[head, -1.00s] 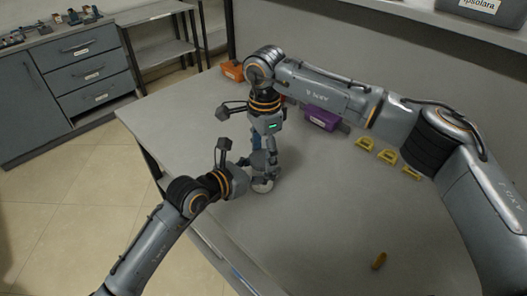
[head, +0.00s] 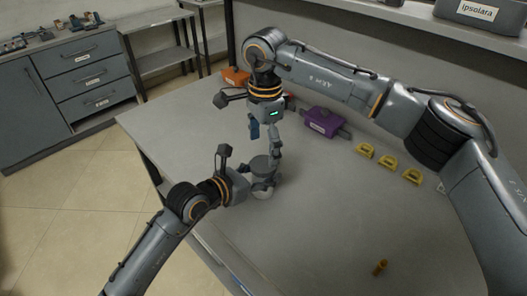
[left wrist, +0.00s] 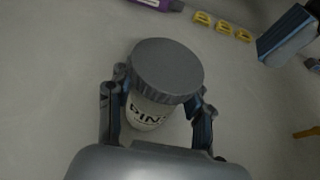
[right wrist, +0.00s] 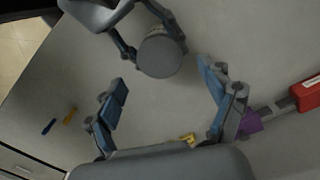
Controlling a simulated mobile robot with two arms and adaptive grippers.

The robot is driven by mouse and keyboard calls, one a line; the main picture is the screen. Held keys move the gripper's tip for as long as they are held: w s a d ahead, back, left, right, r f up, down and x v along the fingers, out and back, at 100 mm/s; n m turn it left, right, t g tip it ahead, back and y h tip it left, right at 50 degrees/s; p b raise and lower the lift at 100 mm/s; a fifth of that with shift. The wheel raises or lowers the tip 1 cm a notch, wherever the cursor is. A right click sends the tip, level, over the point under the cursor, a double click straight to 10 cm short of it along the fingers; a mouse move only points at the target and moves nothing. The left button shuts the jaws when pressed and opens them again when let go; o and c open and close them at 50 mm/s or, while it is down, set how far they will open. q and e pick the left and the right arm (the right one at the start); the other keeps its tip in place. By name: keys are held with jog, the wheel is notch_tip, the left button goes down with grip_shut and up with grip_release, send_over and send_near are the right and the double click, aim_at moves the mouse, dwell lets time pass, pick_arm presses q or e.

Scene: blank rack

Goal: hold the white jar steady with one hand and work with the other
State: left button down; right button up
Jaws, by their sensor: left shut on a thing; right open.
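The white jar (head: 263,191) stands upright on the grey table near its left edge, and its dark lettering shows in the left wrist view (left wrist: 146,113). A grey ridged lid (left wrist: 168,68) sits on its top; I cannot tell how tight it is. My left gripper (head: 256,184) is shut on the jar's body, its fingers on either side below the lid. My right gripper (head: 264,142) is open and empty above the jar. In the right wrist view the lid (right wrist: 160,57) lies beyond the spread fingers, apart from them.
A purple block (head: 322,122) and several yellow pieces (head: 388,162) lie at the back right. The table's middle is clear.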

aim_at(263, 163)
jog(key=shift+c, duration=0.4)
jog(key=r+n, duration=0.1)
jog(key=n, duration=0.2)
jog(key=shift+w+r, duration=0.1)
jog(key=shift+r, duration=0.1)
jog(key=n, duration=0.1)
jog(key=r+n, duration=0.1)
jog(key=n, duration=0.1)
jog(key=r+n, duration=0.1)
jog(key=n, duration=0.1)
jog(key=shift+f, duration=0.1)
jog(key=shift+f, duration=4)
